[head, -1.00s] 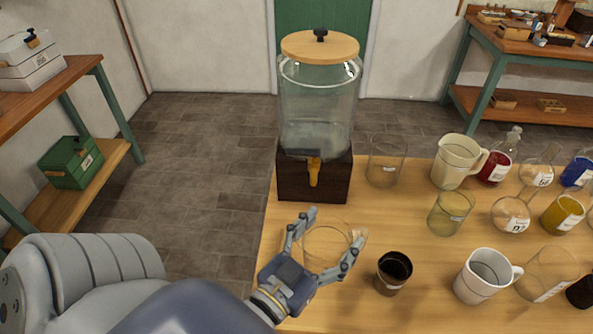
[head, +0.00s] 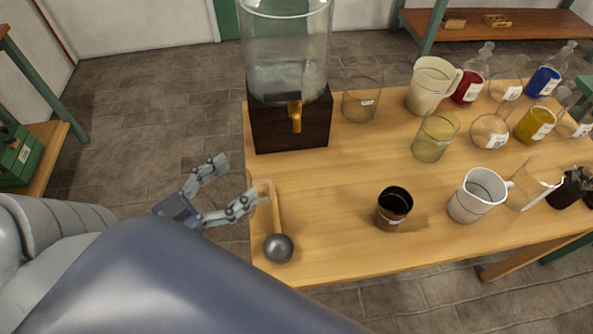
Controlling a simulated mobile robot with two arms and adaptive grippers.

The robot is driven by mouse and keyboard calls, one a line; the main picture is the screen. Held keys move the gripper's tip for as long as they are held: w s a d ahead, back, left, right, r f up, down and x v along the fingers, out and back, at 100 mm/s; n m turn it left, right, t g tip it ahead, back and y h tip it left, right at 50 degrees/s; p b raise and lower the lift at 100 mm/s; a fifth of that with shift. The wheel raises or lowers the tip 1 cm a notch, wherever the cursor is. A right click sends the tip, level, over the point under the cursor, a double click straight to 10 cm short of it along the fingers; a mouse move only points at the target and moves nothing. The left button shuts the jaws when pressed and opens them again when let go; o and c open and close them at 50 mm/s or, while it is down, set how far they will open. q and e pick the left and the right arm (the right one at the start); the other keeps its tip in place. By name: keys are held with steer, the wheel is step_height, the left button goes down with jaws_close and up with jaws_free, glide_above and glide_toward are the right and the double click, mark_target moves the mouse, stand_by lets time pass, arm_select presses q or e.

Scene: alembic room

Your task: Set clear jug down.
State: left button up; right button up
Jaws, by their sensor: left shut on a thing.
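My left gripper (head: 222,190) is shut on the clear jug (head: 236,187), whose faint transparent outline shows between the fingers. The jug's glass is so clear that its exact rim and base are hard to make out. The gripper and jug are at the left edge of the wooden table (head: 345,185), and in the picture they lie mostly over the floor. I cannot tell the jug's height above the floor or table level. My right gripper is not in view.
A ladle (head: 278,247) lies at the table's near left corner. A dispenser (head: 290,115) stands behind it. A dark cup (head: 394,208), white mug (head: 476,195), cream pitcher (head: 430,88) and several glass vessels stand to the right. The table's left middle is bare.

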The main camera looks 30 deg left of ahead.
arm_select(q)
steer(key=shift+w+d+r, duration=0.15)
steer(key=shift+w+d, duration=0.1)
steer(key=shift+w, duration=0.3)
steer(key=shift+w+d+r, duration=0.15)
steer(key=shift+w+d, duration=0.05)
steer(key=shift+w, duration=0.35)
steer(key=f+p+x, duration=0.2)
steer(key=f+x, duration=0.1)
steer(key=x, duration=1.2)
steer(key=shift+w+f, duration=0.2)
steer(key=shift+f, duration=0.2)
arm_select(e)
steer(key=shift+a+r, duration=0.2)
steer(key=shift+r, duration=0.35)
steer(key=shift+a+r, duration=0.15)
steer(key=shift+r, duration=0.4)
arm_select(q)
steer(key=shift+d, duration=0.15)
steer(key=shift+f, duration=0.2)
steer(key=o, duration=1.8)
steer(key=shift+s+r, duration=0.1)
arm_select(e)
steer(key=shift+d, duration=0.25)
